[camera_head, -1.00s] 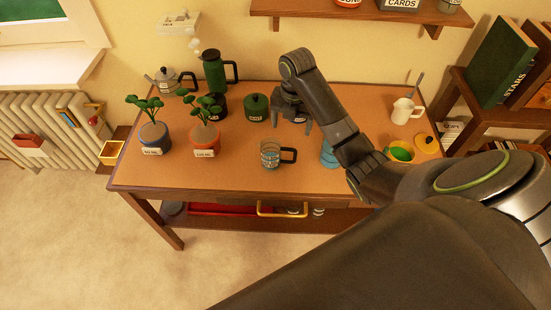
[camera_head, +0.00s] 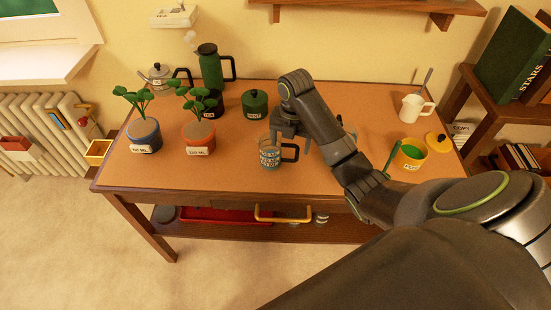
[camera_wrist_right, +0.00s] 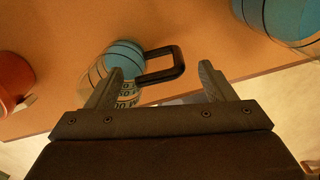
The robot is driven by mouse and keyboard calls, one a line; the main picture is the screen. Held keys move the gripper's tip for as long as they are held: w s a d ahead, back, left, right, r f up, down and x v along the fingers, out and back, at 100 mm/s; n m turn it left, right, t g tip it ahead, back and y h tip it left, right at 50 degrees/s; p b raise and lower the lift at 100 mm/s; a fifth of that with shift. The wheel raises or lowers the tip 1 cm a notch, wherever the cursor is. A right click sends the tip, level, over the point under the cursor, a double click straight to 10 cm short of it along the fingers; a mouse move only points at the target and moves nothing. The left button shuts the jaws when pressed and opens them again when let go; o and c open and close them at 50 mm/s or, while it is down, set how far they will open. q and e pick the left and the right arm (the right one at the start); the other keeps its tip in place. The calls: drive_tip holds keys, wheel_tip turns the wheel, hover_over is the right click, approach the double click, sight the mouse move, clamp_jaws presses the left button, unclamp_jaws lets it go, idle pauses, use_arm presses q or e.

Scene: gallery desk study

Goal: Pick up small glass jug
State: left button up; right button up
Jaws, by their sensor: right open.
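A small clear-and-blue banded jug with a dark square handle, which looks like the small glass jug (camera_head: 269,154), stands near the front middle of the desk. In the right wrist view the jug (camera_wrist_right: 125,55) is at upper left, its handle (camera_wrist_right: 180,62) pointing right. My right gripper (camera_head: 291,137) is open and empty, just behind and above the jug's handle in the head view. In the wrist view its fingers (camera_wrist_right: 163,84) lie on either side of the handle; the left one overlaps the jug's body. Contact cannot be told. My left gripper is not in view.
Potted plants (camera_head: 145,137) (camera_head: 198,138) stand left of the jug, with a green canister (camera_head: 254,104) behind. A larger blue banded vessel (camera_wrist_right: 282,18) is right of the jug, mostly hidden by my arm in the head view.

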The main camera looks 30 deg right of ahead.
wheel_tip(320, 180, down, 5)
drive_tip(key=shift+w+f+p, duration=0.1)
drive_tip(key=shift+p, duration=0.3)
drive_tip(key=shift+c, duration=0.3)
drive_tip(key=c, duration=1.2)
